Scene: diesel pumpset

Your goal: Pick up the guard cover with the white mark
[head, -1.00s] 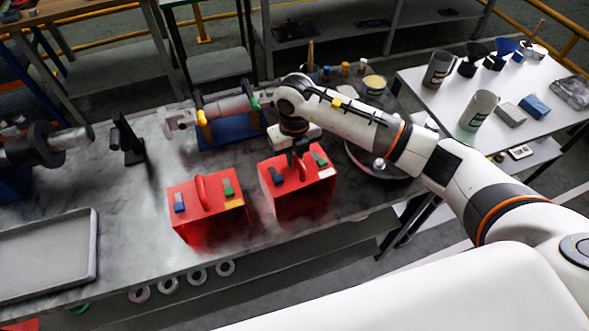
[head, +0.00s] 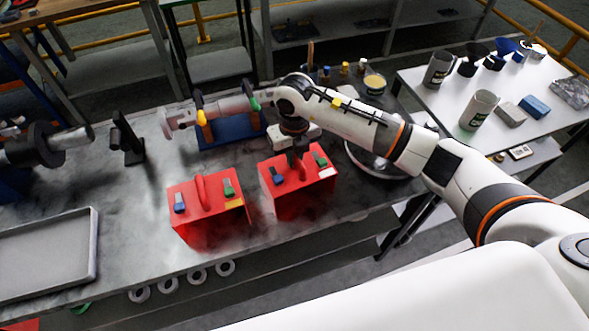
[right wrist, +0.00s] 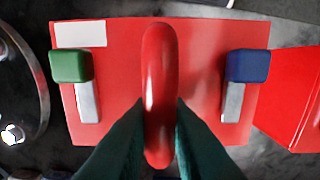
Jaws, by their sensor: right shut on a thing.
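The guard cover with the white mark (head: 288,202) is a red box on the bench, the right one of two. Its white mark (head: 327,173) is near its right front corner, and a green and a blue latch flank its red handle. My right gripper (head: 299,164) reaches down from above and is shut on the handle. In the right wrist view the gripper's dark fingers (right wrist: 160,125) close around the handle (right wrist: 160,65), and the white mark (right wrist: 80,34) shows at the upper left. I cannot tell any gap under the cover. My left gripper is not in view.
A second red guard cover (head: 207,223) with a yellow mark stands close to the left. A blue stand (head: 232,130) with a shaft is behind. A round metal dish (head: 372,162) is at right, a grey tray (head: 88,258) at far left. Bare bench lies left of the covers.

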